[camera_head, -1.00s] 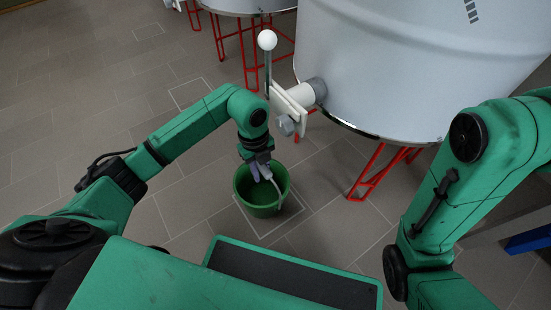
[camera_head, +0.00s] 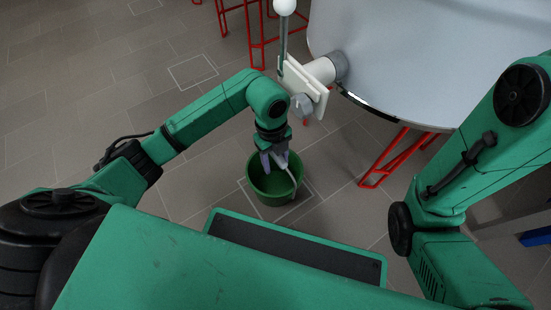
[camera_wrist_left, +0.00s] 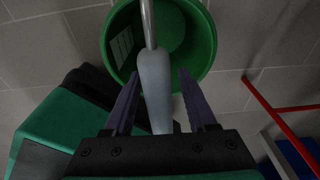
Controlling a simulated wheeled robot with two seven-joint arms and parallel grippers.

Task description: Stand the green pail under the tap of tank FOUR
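The green pail (camera_head: 259,190) stands upright on the grey floor by a white-outlined square, below and in front of a tank's tap. Its handle has a pale grip (camera_wrist_left: 155,85), which shows in the left wrist view. My left gripper (camera_head: 275,160) is above the pail with its fingers pointing down. In the left wrist view its two purple fingers (camera_wrist_left: 158,76) are apart, one on each side of the grip, with gaps showing. The tap (camera_head: 304,85) has a white pipe, a plate and an upright lever with a white ball. No tank number shows. My right gripper is out of view.
The large pale tank (camera_head: 430,60) fills the upper right on red legs (camera_head: 390,155). More red legs (camera_head: 262,30) stand at the back. A blue object (camera_head: 537,238) is at the right edge. The tiled floor (camera_head: 100,100) to the left is clear.

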